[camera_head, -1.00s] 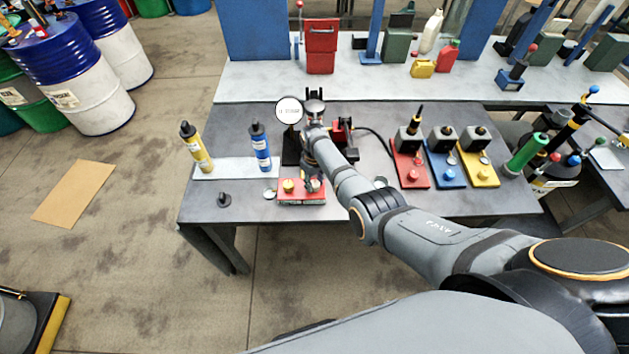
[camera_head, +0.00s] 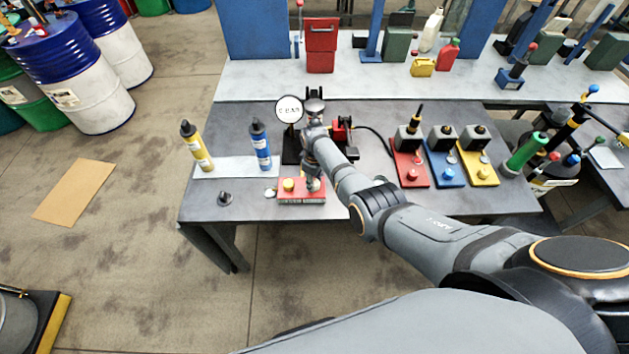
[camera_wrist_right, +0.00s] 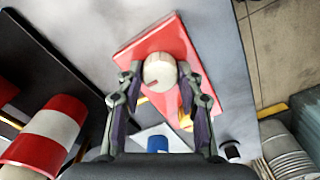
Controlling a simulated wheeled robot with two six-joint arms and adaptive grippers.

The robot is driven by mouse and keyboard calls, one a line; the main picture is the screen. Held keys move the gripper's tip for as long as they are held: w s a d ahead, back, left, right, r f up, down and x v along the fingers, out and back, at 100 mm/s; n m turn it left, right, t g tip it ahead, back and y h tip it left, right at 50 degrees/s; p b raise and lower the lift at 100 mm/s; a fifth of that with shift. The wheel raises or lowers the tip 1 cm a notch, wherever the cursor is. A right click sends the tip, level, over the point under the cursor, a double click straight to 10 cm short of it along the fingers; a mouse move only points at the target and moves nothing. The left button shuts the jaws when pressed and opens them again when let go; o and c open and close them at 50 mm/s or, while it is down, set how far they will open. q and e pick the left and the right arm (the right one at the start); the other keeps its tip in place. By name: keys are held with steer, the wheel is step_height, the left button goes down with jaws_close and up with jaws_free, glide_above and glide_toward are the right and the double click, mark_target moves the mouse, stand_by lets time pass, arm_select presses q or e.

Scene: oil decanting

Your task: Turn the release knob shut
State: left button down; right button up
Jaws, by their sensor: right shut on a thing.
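The release knob (camera_wrist_right: 158,71), pale with a red mark, sits on top of a red box (camera_wrist_right: 193,65) in the right wrist view. In the head view the red box (camera_head: 290,198) stands at the table's front edge, and my right gripper covers the knob. My right gripper (camera_wrist_right: 160,75) is shut on the knob, one finger on each side. In the head view my right gripper (camera_head: 313,184) points down over the box's right end. A yellow button (camera_head: 288,184) is on the box's left end. My left gripper is not in view.
A round gauge (camera_head: 289,110) stands behind the box. Yellow (camera_head: 197,147) and blue (camera_head: 261,145) cartridges stand on a white sheet to the left. A small black part (camera_head: 225,198) lies at the front left. Red, blue and yellow bases (camera_head: 482,173) stand to the right.

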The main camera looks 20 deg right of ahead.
steer(key=o, duration=1.2)
step_height(320, 180, up, 12)
